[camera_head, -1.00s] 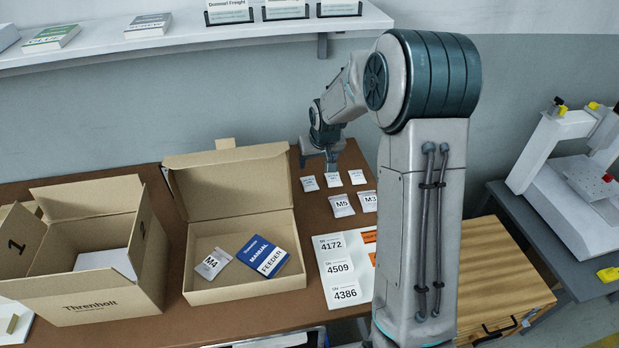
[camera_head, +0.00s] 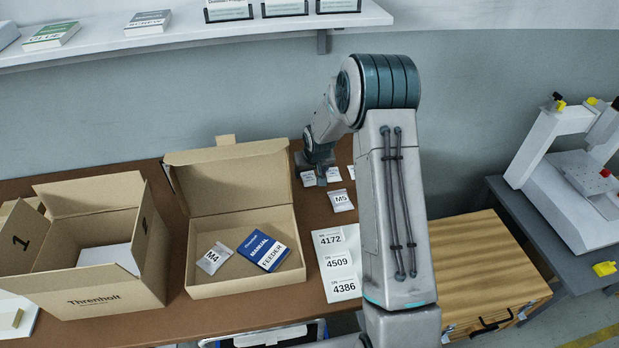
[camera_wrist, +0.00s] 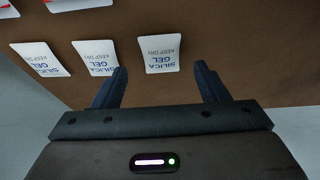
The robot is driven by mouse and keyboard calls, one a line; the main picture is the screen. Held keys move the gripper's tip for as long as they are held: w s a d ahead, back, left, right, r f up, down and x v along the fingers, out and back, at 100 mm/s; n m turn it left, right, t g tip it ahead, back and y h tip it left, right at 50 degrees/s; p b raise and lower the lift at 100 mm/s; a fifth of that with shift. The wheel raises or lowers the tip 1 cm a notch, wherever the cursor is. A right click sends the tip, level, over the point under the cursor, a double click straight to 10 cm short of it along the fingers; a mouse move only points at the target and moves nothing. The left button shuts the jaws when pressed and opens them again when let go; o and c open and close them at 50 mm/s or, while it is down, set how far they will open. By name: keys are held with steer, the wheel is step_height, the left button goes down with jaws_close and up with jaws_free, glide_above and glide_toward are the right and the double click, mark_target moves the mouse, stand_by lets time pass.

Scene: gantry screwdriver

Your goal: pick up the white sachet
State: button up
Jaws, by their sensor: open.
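Several small white silica gel sachets lie flat in a row on the brown table. In the wrist view one white sachet (camera_wrist: 160,57) lies ahead of the gap between my fingers. Another sachet (camera_wrist: 95,57) lies just left, by the left fingertip, and a third (camera_wrist: 38,58) is farther left. My gripper (camera_wrist: 160,78) is open and empty, pointing down close over the row. I cannot tell its exact height above the table.
An M5 bag (camera_head: 341,201) and a number card sheet (camera_head: 336,262) lie nearer. An open box (camera_head: 245,290) holds an M4 bag (camera_head: 213,258) and a blue manual (camera_head: 262,250). A carton (camera_head: 110,298) stands left. A shelf (camera_head: 200,45) runs above.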

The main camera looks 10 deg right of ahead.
mark_target(309, 177)
steer(key=shift+x, duration=1.6)
steer(key=shift+s, duration=0.1)
steer(key=c, duration=1.1)
steer(key=shift+o, duration=0.2)
